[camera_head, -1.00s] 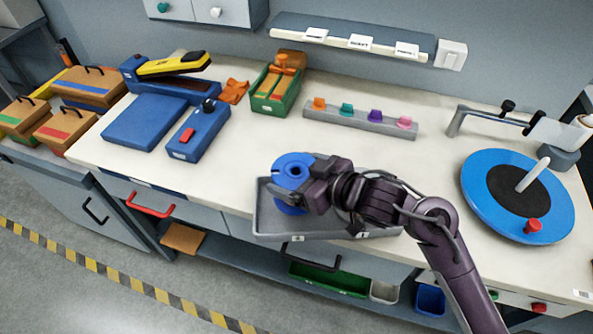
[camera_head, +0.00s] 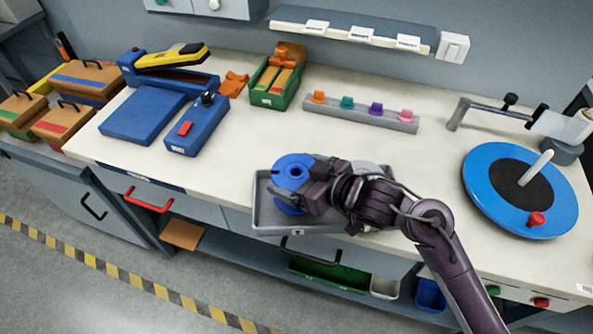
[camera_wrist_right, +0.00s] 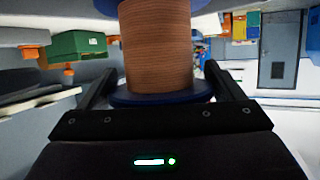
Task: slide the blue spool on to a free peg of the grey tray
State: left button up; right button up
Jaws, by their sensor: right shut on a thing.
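The blue spool (camera_head: 291,168) has blue flanges, and copper-coloured winding (camera_wrist_right: 155,45) shows between them in the right wrist view. My right gripper (camera_head: 308,192) is shut on it, with one finger on each side of the winding. The spool is at the left part of the grey tray (camera_head: 275,225) in the head view. I cannot tell whether it is above the tray or touching it. My right arm covers much of the tray, and no peg shows clearly. My left gripper is out of view.
A grey rail (camera_head: 360,116) with several coloured pieces lies behind the tray. A green box (camera_head: 277,78) and a blue device (camera_head: 197,127) stand to the left. A large blue disc (camera_head: 485,190) with an upright rod is at the right. Bare bench lies between.

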jog(key=shift+p, duration=0.35)
dwell(0.6)
jog(key=shift+f, duration=0.25)
jog(key=shift+f+b, duration=0.85)
jog(key=shift+f, duration=0.15)
jog(key=shift+f, duration=0.1)
jog(key=shift+s+f, duration=0.1)
jog(key=shift+f, duration=0.05)
jog(key=shift+p, duration=0.5)
